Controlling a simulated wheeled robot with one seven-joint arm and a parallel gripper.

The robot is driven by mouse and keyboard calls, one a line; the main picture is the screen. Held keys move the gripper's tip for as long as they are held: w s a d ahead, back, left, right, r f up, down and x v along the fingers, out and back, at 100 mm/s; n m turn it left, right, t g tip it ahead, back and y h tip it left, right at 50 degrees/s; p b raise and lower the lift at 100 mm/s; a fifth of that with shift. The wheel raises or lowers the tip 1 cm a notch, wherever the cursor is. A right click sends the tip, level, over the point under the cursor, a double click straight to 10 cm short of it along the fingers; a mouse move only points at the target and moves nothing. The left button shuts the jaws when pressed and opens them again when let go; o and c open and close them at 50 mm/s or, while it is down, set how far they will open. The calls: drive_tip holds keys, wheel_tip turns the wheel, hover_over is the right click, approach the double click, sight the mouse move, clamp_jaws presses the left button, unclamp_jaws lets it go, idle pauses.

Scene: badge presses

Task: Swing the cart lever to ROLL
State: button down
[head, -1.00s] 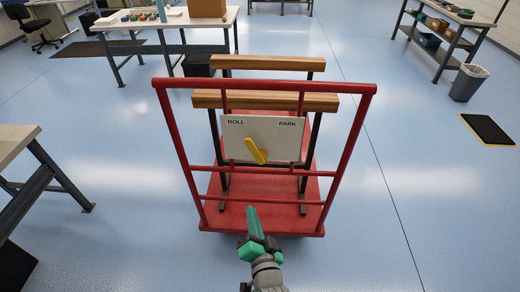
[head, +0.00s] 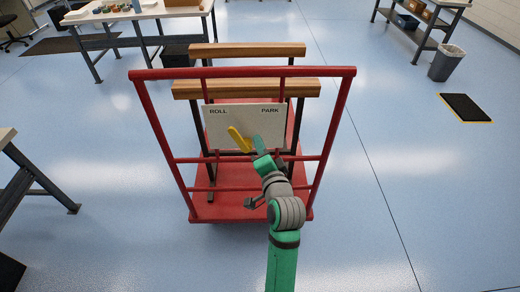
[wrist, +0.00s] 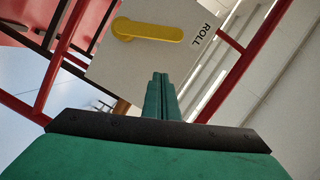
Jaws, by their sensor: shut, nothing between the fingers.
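The red cart (head: 243,73) stands ahead of me with a white panel (head: 218,125) on its near frame, marked ROLL at left and PARK at right. The yellow lever (head: 238,139) on the panel leans up and left, toward ROLL. It also shows in the wrist view (wrist: 150,30), left of the ROLL lettering. My gripper (head: 258,143) is shut and empty, in front of the panel just right of the lever's lower end. In the wrist view the shut green fingers (wrist: 161,78) point at the panel, apart from the lever in the picture. Whether they touch the panel I cannot tell.
Red rails (head: 190,160) of the cart frame run around and below the panel, close to my arm. Wooden beams (head: 190,90) lie behind it. A bench (head: 8,137) stands at left, a bin (head: 446,64) at far right. The floor around the cart is clear.

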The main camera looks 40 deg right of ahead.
sight(237, 134)
drive_tip(key=w+f, duration=0.2)
drive_tip(key=w, duration=0.5)
drive_tip(key=shift+a, duration=0.45)
drive_tip(key=shift+f, duration=0.1)
drive_tip(key=shift+w+a+f+n+g, duration=0.15)
drive_tip(key=shift+w+a+n, duration=0.2)
drive_tip(key=shift+n, duration=0.2)
drive_tip(key=shift+w+a+r+n+g, duration=0.15)
drive_tip(key=shift+w+a+n, duration=0.1)
drive_tip(key=shift+a+n, duration=0.25)
drive_tip(key=shift+d+f, duration=0.1)
drive_tip(key=shift+f, duration=0.05)
